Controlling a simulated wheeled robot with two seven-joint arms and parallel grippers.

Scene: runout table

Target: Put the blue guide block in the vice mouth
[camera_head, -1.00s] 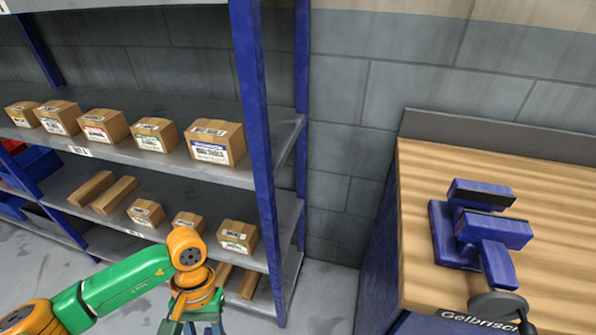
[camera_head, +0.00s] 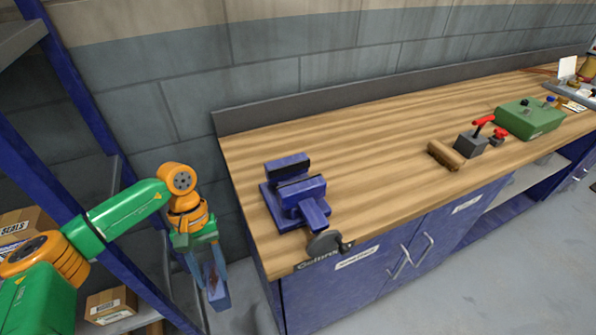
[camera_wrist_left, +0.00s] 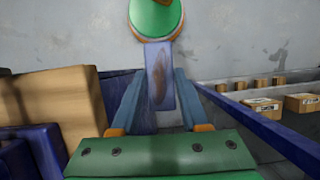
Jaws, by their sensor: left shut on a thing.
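The blue guide block (camera_head: 217,287) is held by my left gripper (camera_head: 208,280), hanging below the wrist left of the bench, between the shelf and the bench end. In the left wrist view the block (camera_wrist_left: 159,76) stands between the two fingers (camera_wrist_left: 158,100), its face blue-grey with a brownish mark. The blue vice (camera_head: 312,212) is on the near left corner of the wooden bench top. Its mouth (camera_head: 297,179) is the dark gap between its two jaws and looks empty. The gripper and block are left of the vice and apart from it. My right gripper is not in view.
The bench top (camera_head: 370,145) is clear between the vice and a wooden roller-like piece (camera_head: 445,155). A red-handled device (camera_head: 474,141) and a green box (camera_head: 530,118) stand further right. A blue shelf post (camera_head: 95,125) and cartons (camera_head: 110,304) are close to my left arm.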

